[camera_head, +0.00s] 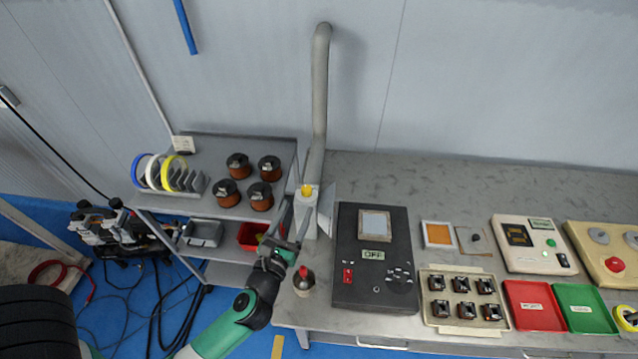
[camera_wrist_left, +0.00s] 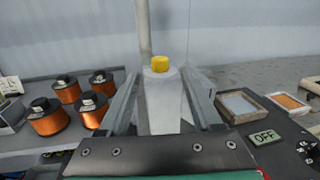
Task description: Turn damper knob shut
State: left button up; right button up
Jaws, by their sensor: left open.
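The damper knob (camera_head: 306,190) is small and yellow. It sits on top of a pale block (camera_head: 306,216) at the foot of a grey vertical pipe (camera_head: 320,85). My left gripper (camera_head: 297,211) is at the near side of this block, open. In the left wrist view the knob (camera_wrist_left: 160,64) is centred, beyond and above the fingers. The two fingers (camera_wrist_left: 162,98) spread on either side of the pale block, with nothing visibly gripped. I cannot tell whether they touch the block. My right gripper is not in view.
A black control box (camera_head: 374,290) reading OFF stands close to the right. A red-topped item (camera_head: 304,280) stands beside my left wrist. Copper coils (camera_head: 239,166) sit on the left shelf. Trays and panels fill the right bench front; its back (camera_head: 480,185) is clear.

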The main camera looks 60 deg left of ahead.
aim_at(311, 185)
pick_arm(q)
jog(key=x, duration=1.1)
jog(key=shift+w+a, duration=0.2)
jog(key=shift+a, duration=0.05)
jog(key=shift+f, duration=0.1)
grip_shut()
